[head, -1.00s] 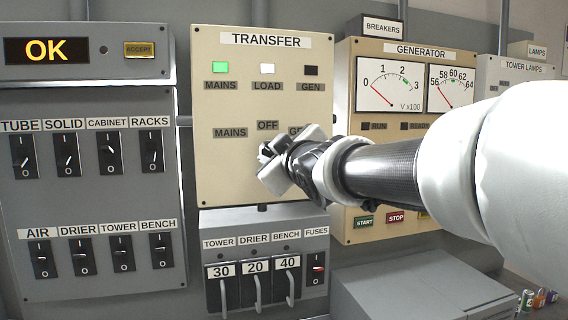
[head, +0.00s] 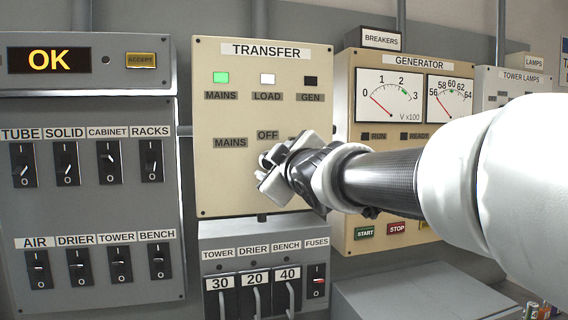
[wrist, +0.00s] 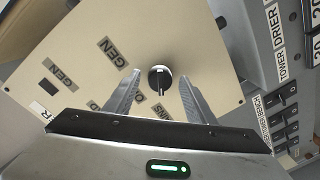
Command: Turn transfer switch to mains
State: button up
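The cream TRANSFER panel (head: 225,180) faces me in the head view. Its MAINS lamp (head: 221,78) is green, its LOAD lamp (head: 267,79) is white and bright, and its GEN lamp (head: 311,81) is dark. My gripper (head: 268,172) is at the panel's lower right and hides the switch there. In the wrist view the black round transfer switch (wrist: 160,74) sits between the fingers of my gripper (wrist: 159,84). The fingers are apart, with a visible gap on each side of it. Its white pointer line points down the picture, towards the partly hidden MAINS label.
A grey breaker panel (head: 92,205) is to the left, under an OK display (head: 48,60). The GENERATOR panel (head: 350,120) is to the right, partly behind my arm. A fuse box (head: 208,240) with several handles is just below the TRANSFER panel. A grey cabinet top (head: 400,295) is at lower right.

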jog(key=p+v, duration=0.2)
jog(key=v, duration=1.5)
jog(key=shift+s+p, duration=0.25)
jog(key=shift+p, duration=0.05)
